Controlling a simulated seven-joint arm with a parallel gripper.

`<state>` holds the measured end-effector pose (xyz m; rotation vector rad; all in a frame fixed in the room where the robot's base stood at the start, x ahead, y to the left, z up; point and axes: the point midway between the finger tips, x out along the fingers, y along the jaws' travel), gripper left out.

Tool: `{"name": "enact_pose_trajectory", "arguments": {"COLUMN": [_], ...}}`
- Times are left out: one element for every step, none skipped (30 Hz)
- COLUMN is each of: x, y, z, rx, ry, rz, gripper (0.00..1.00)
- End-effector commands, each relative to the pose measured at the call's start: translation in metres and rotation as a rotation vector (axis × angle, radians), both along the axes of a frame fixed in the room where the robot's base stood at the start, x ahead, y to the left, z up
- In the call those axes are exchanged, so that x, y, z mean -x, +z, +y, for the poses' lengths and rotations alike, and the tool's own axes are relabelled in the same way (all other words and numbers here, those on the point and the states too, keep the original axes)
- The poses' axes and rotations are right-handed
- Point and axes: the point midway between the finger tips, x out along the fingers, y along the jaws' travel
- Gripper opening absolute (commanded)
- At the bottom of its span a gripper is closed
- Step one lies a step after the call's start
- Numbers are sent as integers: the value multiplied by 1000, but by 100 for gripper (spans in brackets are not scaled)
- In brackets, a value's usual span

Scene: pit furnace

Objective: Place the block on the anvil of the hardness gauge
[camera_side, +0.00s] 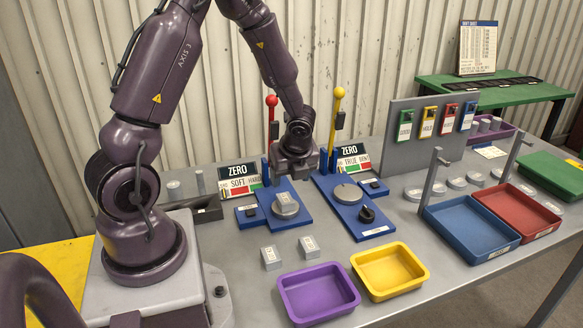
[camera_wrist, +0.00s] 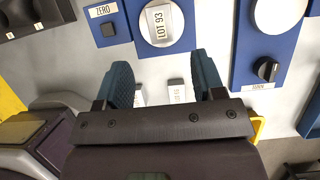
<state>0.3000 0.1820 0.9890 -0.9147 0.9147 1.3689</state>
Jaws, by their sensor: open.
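A grey block marked LOT 93 (camera_wrist: 161,22) lies flat on the round anvil (camera_wrist: 147,39) of the hardness gauge, label up. In the side view this block (camera_side: 286,198) sits on the anvil of the blue gauge base (camera_side: 275,216), in front of the ZERO / SOFT HARD sign (camera_side: 239,180). My gripper (camera_side: 296,177) is above the block in the side view. In the wrist view its blue fingers (camera_wrist: 160,68) are open and apart, with nothing held between them. Two more grey blocks (camera_side: 270,257) (camera_side: 308,246) stand on the table in front, partly hidden in the wrist view.
A second blue gauge (camera_side: 368,222) with a round plate (camera_side: 347,193) and black knob stands right of the first. Upright red and yellow levers (camera_side: 338,94) rise behind. Purple (camera_side: 318,292) and yellow trays (camera_side: 389,271) lie in front; blue and red trays (camera_side: 469,229) are at right.

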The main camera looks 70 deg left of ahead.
Motion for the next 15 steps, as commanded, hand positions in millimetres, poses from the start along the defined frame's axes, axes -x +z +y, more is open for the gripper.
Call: {"name": "enact_pose_trajectory", "arguments": {"x": [-1,-1,-1,-1,0,0,0,0,0,0,-1,0,0,2,4], "y": [9,12,17,19,21,24,27,29,35,41,49,61,71,82,98], "z": [-3,-4,-6,-7,-8,-10,-10,-12,-14,-16,-19,-24,-29,-35,-44], "rx": [-1,-2,-2,-1,-1,-1,-2,-2,-4,-6,-8,-9,-7,-3,9], "ry": [2,2,3,1,1,2,6,14,35,57,89,144,193,250,334], "rz": [-6,-4,-4,-4,-3,-2,-5,-11,-26,-43,-66,-107,-144,-185,-246], "gripper": [62,62,62,62,62,62,62,62,62,62,62,62,62,62,62]}}
